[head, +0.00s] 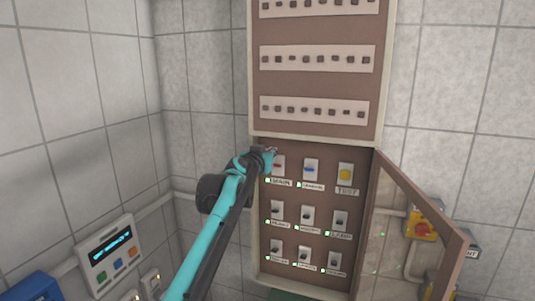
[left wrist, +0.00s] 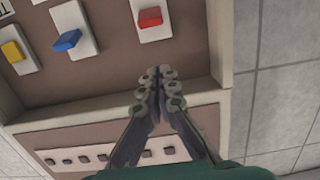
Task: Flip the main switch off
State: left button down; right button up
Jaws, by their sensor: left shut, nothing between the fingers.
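The red switch (head: 278,166), likely the main switch, is at the upper left of the brown switch panel (head: 325,253), with a hard-to-read label below it. It also shows in the left wrist view (left wrist: 149,18) as a red rocker on a white plate. My left gripper (head: 270,152) is shut and empty at the panel's upper left, close to the red switch. In the left wrist view its closed fingertips (left wrist: 158,74) are below the red switch in the picture, with a visible gap. I cannot tell the rocker's position. My right gripper is not in view.
The open cabinet door (head: 418,207) swings out at the right. A control box (head: 111,254) is on the left wall.

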aim_at(276, 165)
pick_arm(q)
jog(key=p+x, duration=0.1)
jog(key=x, duration=0.3)
jog(key=shift+w+d, duration=0.1)
jog(key=shift+w, duration=0.3)
jog(key=f, duration=0.1)
jog(key=s+f, duration=0.1)
jog(key=shift+s+a+f, duration=0.2)
jog(key=shift+a+f, duration=0.05)
jog(key=shift+f, duration=0.15)
jog(key=shift+s+a+f, duration=0.1)
jog(key=shift+s+f, duration=0.25)
jog(key=shift+w+f, duration=0.15)
